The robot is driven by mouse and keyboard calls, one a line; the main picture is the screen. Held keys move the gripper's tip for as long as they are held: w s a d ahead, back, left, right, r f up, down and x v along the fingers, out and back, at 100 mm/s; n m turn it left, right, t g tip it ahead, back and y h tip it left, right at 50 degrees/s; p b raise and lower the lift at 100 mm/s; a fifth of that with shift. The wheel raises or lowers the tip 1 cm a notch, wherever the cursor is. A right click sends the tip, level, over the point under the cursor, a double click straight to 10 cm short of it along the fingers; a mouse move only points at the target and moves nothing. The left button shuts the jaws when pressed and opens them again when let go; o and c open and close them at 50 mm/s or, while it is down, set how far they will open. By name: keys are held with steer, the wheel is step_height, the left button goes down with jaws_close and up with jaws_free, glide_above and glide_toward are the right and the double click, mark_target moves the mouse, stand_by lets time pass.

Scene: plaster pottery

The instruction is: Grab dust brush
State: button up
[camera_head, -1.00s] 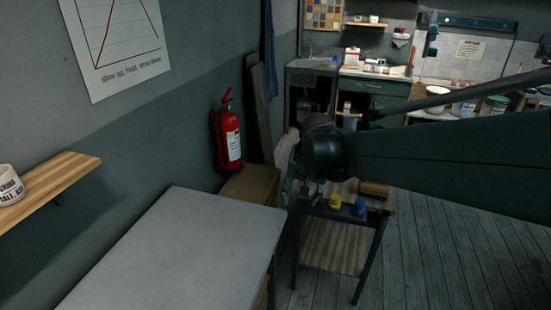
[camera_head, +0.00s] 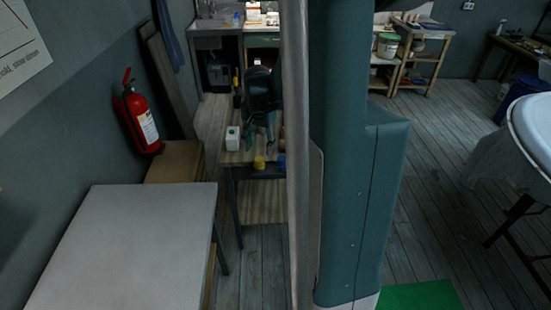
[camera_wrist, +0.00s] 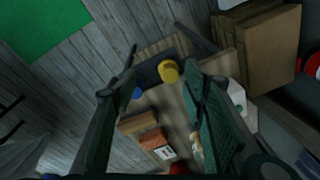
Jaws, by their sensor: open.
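My gripper (camera_wrist: 160,85) is open in the wrist view, pointing down over the small wooden table (camera_wrist: 178,112). In the head view my gripper (camera_head: 259,138) hangs just above that table (camera_head: 232,157). I cannot clearly make out the dust brush. A small pale tan item (camera_wrist: 196,147) beside the right finger could be it, but it is dim and partly covered. Nothing shows held between the fingers.
A yellow pot (camera_wrist: 168,71) and blue pot (camera_wrist: 137,93) sit at the table's edge. Brownish blocks (camera_wrist: 152,138) lie nearby. A white container (camera_head: 232,138) stands left of my gripper. A grey-topped table (camera_head: 125,245) is nearer, with a fire extinguisher (camera_head: 140,115) on the wall.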

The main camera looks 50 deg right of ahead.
mark_target(282, 158)
steer(key=d+f+m+p, duration=0.1)
steer(key=d, duration=0.2)
steer(key=s+d+f+m+p, duration=0.1)
steer(key=d+f, duration=0.1)
steer(key=d, duration=0.2)
steer(key=s+d+f+m+g+p, duration=0.1)
steer(key=d, duration=0.2)
steer(key=shift+d+f+y, duration=0.25)
steer(key=shift+f+y, duration=0.05)
steer(key=shift+f, duration=0.1)
steer(key=shift+s+d+f+m, duration=0.1)
steer(key=shift+d+f+m, duration=0.2)
steer(key=shift+d, duration=0.1)
steer(key=shift+f, duration=0.15)
steer(key=shift+f, duration=1.2)
steer(key=shift+f, duration=2.6)
steer(key=c, duration=1)
